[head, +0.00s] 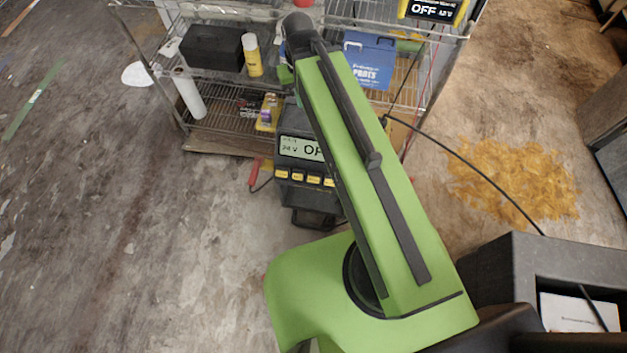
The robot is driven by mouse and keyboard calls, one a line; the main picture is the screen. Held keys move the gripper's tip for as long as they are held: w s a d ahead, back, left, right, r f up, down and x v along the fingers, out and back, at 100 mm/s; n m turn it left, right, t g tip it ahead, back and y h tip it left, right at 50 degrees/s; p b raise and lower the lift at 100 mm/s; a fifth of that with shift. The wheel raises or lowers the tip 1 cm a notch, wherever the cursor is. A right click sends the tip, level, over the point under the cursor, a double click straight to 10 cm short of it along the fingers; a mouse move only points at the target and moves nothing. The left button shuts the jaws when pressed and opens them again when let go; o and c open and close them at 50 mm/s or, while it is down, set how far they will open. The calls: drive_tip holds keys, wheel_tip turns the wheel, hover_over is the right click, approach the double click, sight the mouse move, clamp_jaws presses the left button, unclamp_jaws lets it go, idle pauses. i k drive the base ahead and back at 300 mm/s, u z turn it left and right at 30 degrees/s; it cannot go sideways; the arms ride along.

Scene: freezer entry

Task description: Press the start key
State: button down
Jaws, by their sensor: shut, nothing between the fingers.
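A dark device (291,172) with a grey display reading "24 V" and the start of "OFF" stands in front of the wire shelf. A row of yellow keys (298,176) runs below its display. The key labels are too small to read, so I cannot tell which is the start key. My green arm covers the right part of this device and its display.
The wire shelf (228,78) holds a black box (212,47), a yellow can (251,55), a white roll (189,93) and a blue parts box (369,60). A red clamp (254,173) lies beside the device. A black cable (470,165) crosses the right. The left floor is mostly clear.

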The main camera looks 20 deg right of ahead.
sight(311, 178)
drive_tip(key=z, duration=1.6)
drive_tip(key=k, duration=1.7)
drive_tip(key=u, duration=1.95)
drive_tip(key=i, duration=0.5)
